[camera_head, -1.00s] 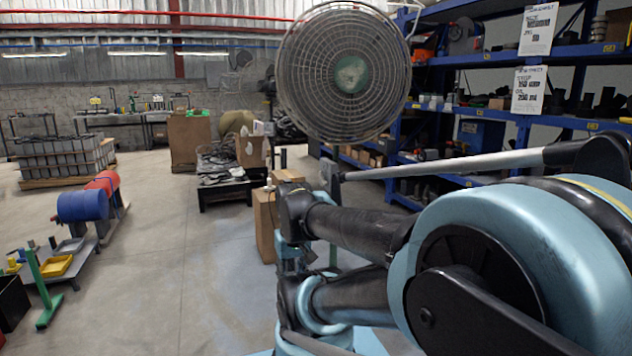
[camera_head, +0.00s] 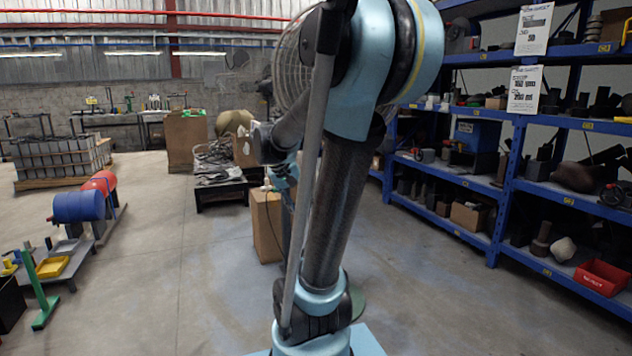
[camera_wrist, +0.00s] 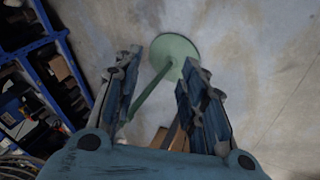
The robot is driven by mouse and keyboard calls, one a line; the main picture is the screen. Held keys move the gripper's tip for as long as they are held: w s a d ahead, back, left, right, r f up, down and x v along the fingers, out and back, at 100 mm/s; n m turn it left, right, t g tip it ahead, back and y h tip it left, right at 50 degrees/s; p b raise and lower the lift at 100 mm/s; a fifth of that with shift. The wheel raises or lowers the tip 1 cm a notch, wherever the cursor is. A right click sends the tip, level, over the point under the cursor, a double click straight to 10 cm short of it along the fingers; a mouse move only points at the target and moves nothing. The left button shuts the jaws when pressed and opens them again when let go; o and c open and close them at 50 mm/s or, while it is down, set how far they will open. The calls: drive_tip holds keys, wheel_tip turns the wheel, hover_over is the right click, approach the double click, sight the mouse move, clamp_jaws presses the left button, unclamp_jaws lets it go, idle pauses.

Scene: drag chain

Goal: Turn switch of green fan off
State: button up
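The fan (camera_head: 288,62) stands behind my raised arm in the head view. In the wrist view, a round green base (camera_wrist: 174,49) and a slanting green pole (camera_wrist: 148,93) show beyond my fingers. I cannot make out the switch in either current view. My gripper (camera_wrist: 160,63) is open, its two dark fingers apart with nothing held between them. The pole and base appear between and beyond the fingers, and no contact shows. In the head view I cannot make out the gripper clearly.
Blue shelving (camera_head: 508,185) loaded with parts stands at the right. A cardboard box (camera_head: 267,225) is close behind my arm. A low dark table (camera_head: 220,190) with scrap stands farther back. Blue and red drums (camera_head: 80,206) sit at the left. The floor between is clear.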

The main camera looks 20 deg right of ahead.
drive_tip(key=w+d+r+m+h, duration=0.2)
drive_tip(key=w+d+h, duration=0.1)
drive_tip(key=w, duration=1.1)
drive_tip(key=w+d+r+m+h, duration=0.2)
drive_tip(key=w+d+h, duration=0.1)
drive_tip(key=w, duration=1.1)
drive_tip(key=w+f+m+g+h, duration=0.1)
drive_tip(key=w+f+m+h, duration=0.2)
drive_tip(key=w+f, duration=0.5)
drive_tip(key=w+f+m+h, duration=0.2)
drive_tip(key=w+f+h, duration=0.2)
drive_tip(key=w, duration=0.9)
drive_tip(key=d, duration=1.7)
drive_tip(key=shift+c, duration=0.3)
